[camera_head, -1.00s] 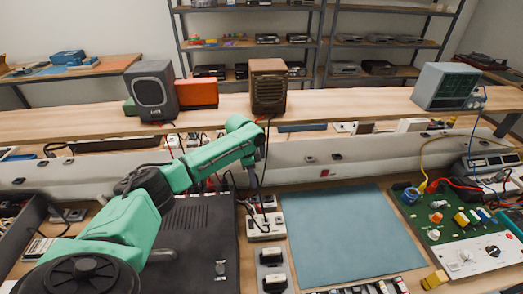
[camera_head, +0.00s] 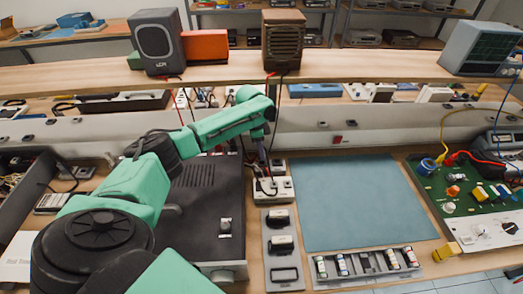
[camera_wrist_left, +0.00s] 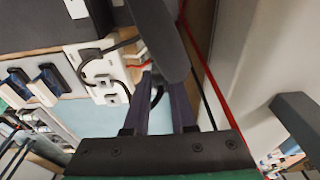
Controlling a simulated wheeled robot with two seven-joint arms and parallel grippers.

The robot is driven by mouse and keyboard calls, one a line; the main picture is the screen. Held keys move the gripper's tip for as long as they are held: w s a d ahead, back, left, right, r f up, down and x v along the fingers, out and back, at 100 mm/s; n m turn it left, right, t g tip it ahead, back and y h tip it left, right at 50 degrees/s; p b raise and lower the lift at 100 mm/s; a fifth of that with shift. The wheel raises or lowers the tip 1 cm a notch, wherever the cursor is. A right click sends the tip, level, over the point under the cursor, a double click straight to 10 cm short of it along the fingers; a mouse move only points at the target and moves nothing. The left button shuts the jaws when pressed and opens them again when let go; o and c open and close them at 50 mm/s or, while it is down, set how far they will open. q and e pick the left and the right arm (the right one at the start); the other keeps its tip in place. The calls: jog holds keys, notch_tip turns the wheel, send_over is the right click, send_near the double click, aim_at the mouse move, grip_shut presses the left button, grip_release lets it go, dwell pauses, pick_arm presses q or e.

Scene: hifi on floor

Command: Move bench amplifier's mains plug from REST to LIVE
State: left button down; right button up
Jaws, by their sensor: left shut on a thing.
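My left gripper (camera_head: 264,172) is over the white socket block (camera_head: 273,188) beside the blue mat. It is shut on a dark thing, apparently the mains plug, largely hidden between the fingers. In the left wrist view, the gripper (camera_wrist_left: 157,85) has a dark piece between its fingers, and the white socket block (camera_wrist_left: 98,70) lies to their left with a dark lead looping over it. I cannot tell whether the plug touches the block, nor read REST or LIVE. A large black vented unit (camera_head: 195,210), likely the bench amplifier, stands left of the block. My right gripper is out of view.
A grey tray (camera_head: 269,262) with two dark-topped pieces lies in front of the block. The blue mat (camera_head: 350,200) is clear. A green circuit board (camera_head: 455,195) is at right. A grey wall rail (camera_head: 330,142) and shelf with speakers (camera_head: 158,42) are behind.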

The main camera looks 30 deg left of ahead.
pick_arm(q)
jog(key=shift+p, duration=0.4)
dwell(0.4)
jog(key=shift+f+b, duration=0.3)
jog(key=shift+f, duration=0.45)
dwell(0.9)
jog(key=shift+f+p, duration=0.25)
jog(key=shift+p, duration=0.35)
dwell(2.3)
jog(key=c, duration=0.7)
grip_release()
jog(key=shift+o, duration=0.2)
